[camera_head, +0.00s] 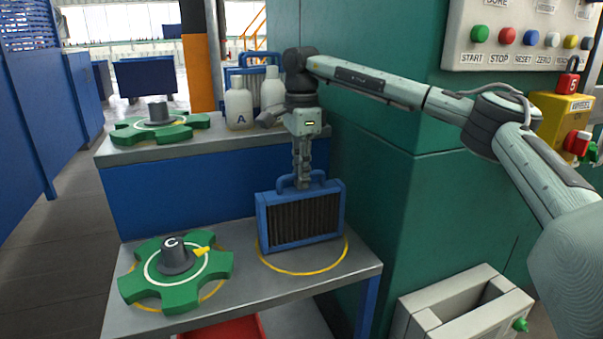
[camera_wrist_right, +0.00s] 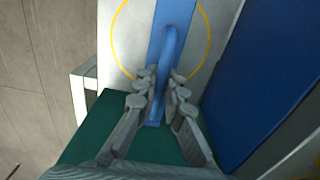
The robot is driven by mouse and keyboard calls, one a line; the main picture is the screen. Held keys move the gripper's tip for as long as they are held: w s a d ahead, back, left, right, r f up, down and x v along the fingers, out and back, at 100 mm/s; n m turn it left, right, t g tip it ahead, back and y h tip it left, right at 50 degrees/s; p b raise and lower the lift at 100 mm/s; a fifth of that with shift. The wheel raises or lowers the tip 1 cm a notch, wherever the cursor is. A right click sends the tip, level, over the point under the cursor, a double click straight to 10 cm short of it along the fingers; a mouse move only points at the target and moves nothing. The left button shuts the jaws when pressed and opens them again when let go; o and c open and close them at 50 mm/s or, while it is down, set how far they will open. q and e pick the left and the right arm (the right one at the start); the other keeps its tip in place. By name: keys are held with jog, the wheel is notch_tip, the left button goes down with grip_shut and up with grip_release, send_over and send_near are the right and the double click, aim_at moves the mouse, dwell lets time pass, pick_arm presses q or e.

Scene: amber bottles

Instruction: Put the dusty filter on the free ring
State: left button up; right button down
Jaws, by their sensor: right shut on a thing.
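The dusty filter (camera_head: 304,218) has a blue frame, dark grey pleats and a handle on top. My right gripper (camera_head: 303,184) is shut on that handle from above. In the right wrist view the fingers (camera_wrist_right: 164,88) close on both sides of the blue handle (camera_wrist_right: 170,50). The filter is upright over the yellow ring (camera_head: 305,273) on the lower shelf, within its outline. I cannot tell whether its bottom edge touches the shelf. The ring also shows in the right wrist view (camera_wrist_right: 114,40). My left gripper is not in view.
A green knobbed wheel marked C (camera_head: 150,287) covers another yellow ring to the left on the grey shelf (camera_head: 240,297). The upper shelf holds another green wheel (camera_head: 135,133), white bottles (camera_head: 239,104) and a blue-framed object behind. A green wall and control panel (camera_head: 520,58) stand right.

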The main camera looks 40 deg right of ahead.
jog(key=shift+f+p, duration=0.3)
jog(key=shift+f, duration=0.1)
dwell(1.3)
jog(key=c, duration=1.6)
grip_release()
jog(key=shift+f, duration=0.1)
jog(key=shift+o, duration=0.2)
notch_tip(320, 180, up, 12)
